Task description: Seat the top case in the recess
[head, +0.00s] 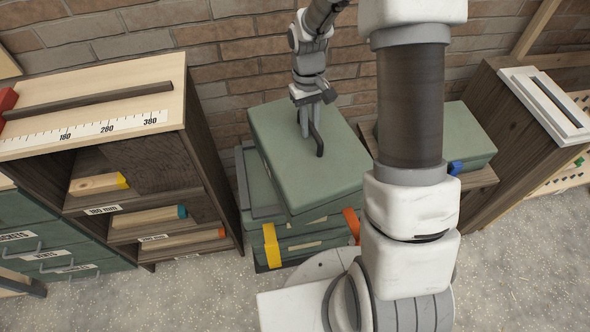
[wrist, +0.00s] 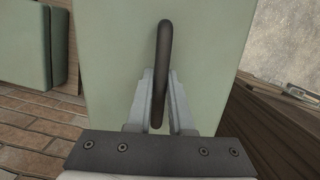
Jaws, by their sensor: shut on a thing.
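The top case (head: 290,150) is a flat green box with a dark bar handle (head: 318,138) on its lid. My gripper (head: 312,100) is shut on that handle, and the wrist view shows both fingers around the handle (wrist: 163,75) against the green lid (wrist: 110,60). The case sits over a stack of green cases (head: 290,246), turned and offset to the right of the case below, whose rim (head: 262,208) shows at the left. The recess is mostly hidden under the top case. I cannot tell whether the case touches it.
A yellow latch (head: 271,245) and an orange latch (head: 352,224) are on the stack's front. A wooden shelf unit (head: 190,160) stands close at left. Another green case (head: 462,135) with a blue latch rests on a wooden stand at right. A brick wall (head: 230,45) is behind.

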